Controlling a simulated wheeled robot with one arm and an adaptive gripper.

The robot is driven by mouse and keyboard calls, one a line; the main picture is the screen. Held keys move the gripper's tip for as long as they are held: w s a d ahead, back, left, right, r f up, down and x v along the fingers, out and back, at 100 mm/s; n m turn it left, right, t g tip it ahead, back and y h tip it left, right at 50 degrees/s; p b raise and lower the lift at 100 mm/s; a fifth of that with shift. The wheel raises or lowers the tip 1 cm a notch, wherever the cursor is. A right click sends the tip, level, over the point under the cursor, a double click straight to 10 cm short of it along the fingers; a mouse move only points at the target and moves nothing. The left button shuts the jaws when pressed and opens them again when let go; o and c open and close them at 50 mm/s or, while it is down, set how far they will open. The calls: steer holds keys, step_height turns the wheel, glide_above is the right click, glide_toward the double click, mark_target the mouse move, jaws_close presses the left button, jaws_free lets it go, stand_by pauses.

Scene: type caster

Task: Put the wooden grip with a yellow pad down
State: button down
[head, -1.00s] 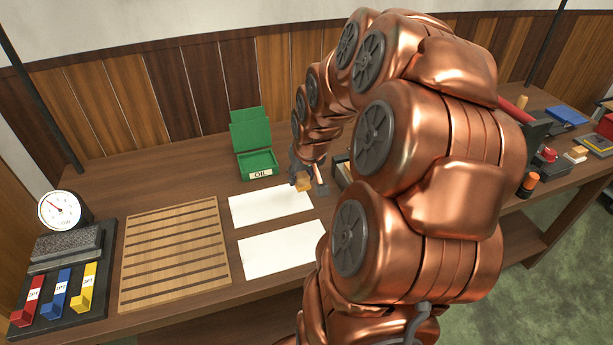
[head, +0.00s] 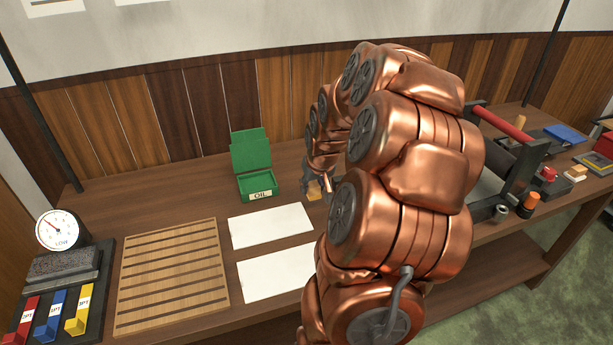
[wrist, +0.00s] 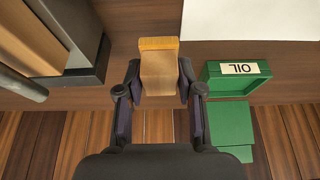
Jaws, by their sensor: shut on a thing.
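The wooden grip with a yellow pad (wrist: 158,72) is held between the two fingers of my gripper (wrist: 160,80) in the wrist view. Its yellow pad (wrist: 158,44) points away from the palm, toward the top of the picture. In the head view the grip (head: 314,189) is small, at the tip of my gripper (head: 313,184), just right of the green oil box. My arm hides part of the area around it. I cannot tell whether the grip touches the table.
The open green oil box (head: 257,186) stands left of my gripper. White sheets (head: 270,226) lie in front, with a slatted wooden rack (head: 172,275) further left. A dark-edged tray with wooden pieces (wrist: 62,45) is close by in the wrist view. Bare table (wrist: 200,70) shows between.

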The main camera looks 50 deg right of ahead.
steer(key=w+d, duration=0.1)
steer(key=w, duration=0.1)
steer(key=w+d+p, duration=0.1)
steer(key=w+d, duration=0.1)
steer(key=w+d+p, duration=0.1)
steer(key=w, duration=0.1)
steer(key=shift+w+d+f, duration=0.25)
steer(key=shift+d+f, duration=0.05)
steer(key=shift+f, duration=0.05)
steer(key=shift+f+p, duration=0.85)
steer(key=shift+f, duration=0.95)
steer(key=shift+f, duration=0.2)
steer(key=c, duration=0.7)
jaws_free()
steer(key=shift+r, duration=0.1)
